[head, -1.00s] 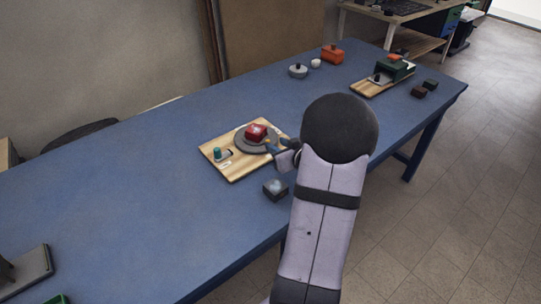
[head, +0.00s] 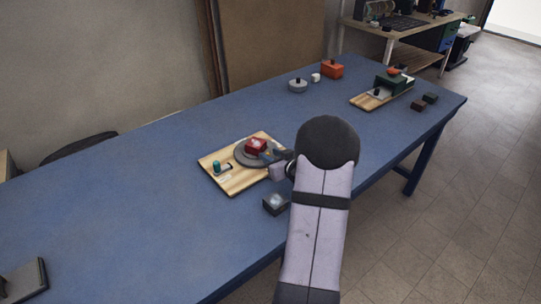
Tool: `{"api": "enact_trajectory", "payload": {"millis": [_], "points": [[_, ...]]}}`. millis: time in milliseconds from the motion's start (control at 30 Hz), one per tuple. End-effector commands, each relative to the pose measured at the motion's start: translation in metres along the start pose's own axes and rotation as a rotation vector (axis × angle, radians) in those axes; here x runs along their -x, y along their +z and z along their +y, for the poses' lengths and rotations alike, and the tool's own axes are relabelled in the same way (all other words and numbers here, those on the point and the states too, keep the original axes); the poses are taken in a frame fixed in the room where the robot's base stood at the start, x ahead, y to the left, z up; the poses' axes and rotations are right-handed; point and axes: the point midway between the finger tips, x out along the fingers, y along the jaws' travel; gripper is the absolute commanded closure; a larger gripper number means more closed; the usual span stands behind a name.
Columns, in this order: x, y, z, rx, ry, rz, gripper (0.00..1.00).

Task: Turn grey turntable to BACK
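The grey turntable (head: 243,160) is a round disc on a wooden board (head: 239,182) near the middle of the blue table. A red block (head: 256,146) with a pale mark on top sits on the disc. A teal knob (head: 216,166) stands on the board left of the disc, with small pale labels by it. My gripper (head: 268,155) is at the right side of the disc, close to the red block. My arm hides part of the disc's right side. The fingers are too small to tell whether they touch anything.
A dark box with a pale top (head: 275,203) stands just in front of the board. A grey lidded pot (head: 298,85), an orange box (head: 332,68) and a second board with a green device (head: 394,81) are farther back. The table's left half is mostly clear.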

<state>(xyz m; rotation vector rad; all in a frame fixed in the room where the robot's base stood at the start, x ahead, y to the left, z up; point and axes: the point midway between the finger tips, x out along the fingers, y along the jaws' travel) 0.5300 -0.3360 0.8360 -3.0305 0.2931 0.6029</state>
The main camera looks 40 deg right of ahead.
Motion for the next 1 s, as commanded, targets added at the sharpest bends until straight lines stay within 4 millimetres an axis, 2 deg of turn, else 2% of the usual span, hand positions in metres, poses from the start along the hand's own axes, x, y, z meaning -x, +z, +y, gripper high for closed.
{"api": "enact_trajectory", "payload": {"millis": [133, 367, 400, 500, 533, 1000], "points": [[-0.0067, 0.0004, -0.0006, 0.0, 0.0, -0.001, 0.69], [-0.0072, 0.0001, -0.0003, 0.0, 0.0, 0.0, 0.69], [-0.0072, 0.0001, -0.0003, 0.0, 0.0, 0.0, 0.72], [-0.0071, 0.0001, -0.0003, 0.0, 0.0, 0.0, 0.95], [-0.0071, 0.0001, -0.0003, 0.0, 0.0, 0.0, 1.0], [-0.0063, -0.0019, 0.003, 0.011, -0.024, 0.0, 1.0]]}}
